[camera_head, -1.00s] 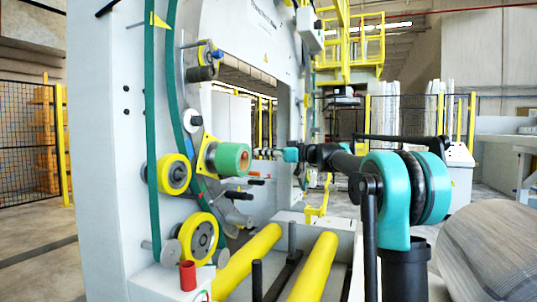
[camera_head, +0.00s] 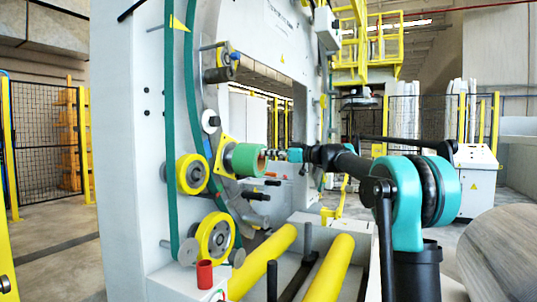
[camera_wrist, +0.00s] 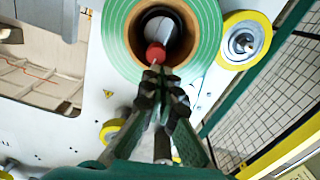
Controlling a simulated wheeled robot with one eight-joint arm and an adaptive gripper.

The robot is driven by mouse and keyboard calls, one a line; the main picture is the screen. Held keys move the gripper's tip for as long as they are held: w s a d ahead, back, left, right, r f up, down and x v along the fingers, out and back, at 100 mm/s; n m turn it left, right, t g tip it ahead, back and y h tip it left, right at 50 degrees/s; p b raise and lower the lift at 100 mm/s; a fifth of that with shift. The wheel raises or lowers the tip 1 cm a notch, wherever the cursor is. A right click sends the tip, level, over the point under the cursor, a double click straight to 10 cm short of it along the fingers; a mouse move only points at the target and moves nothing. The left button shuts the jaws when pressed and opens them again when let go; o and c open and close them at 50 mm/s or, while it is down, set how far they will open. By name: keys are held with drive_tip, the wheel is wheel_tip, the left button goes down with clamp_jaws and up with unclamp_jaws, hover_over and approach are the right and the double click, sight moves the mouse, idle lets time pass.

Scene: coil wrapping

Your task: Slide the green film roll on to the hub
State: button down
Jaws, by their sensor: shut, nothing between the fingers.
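The green film roll (camera_head: 244,160) sits at the yellow-flanged hub (camera_head: 225,152) on the machine's front, its axis roughly level. In the wrist view, the roll (camera_wrist: 118,30) shows its green ringed end face and brown core. A pale shaft with a red end (camera_wrist: 155,54) shows inside the core, so the roll is around it. How far along the hub the roll sits is hard to tell. My gripper (camera_wrist: 160,73) is shut and empty, its fingertips in front of the lower part of the core opening. In the head view, my gripper (camera_head: 272,155) is just right of the roll; contact is unclear.
Yellow-rimmed rollers (camera_head: 192,174) (camera_head: 216,238) and a green strap (camera_head: 172,120) are left of and below the roll. Black pegs (camera_head: 258,196) stick out below it. Yellow bars (camera_head: 329,270) lie in front. A large grey coil (camera_head: 500,255) is at the right.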

drive_tip(key=shift+w+a, duration=0.15)
drive_tip(key=shift+a, duration=0.1)
drive_tip(key=shift+d, duration=0.1)
drive_tip(key=v, duration=1.4)
drive_tip(key=shift+d, duration=0.15)
drive_tip(key=shift+f, duration=0.1)
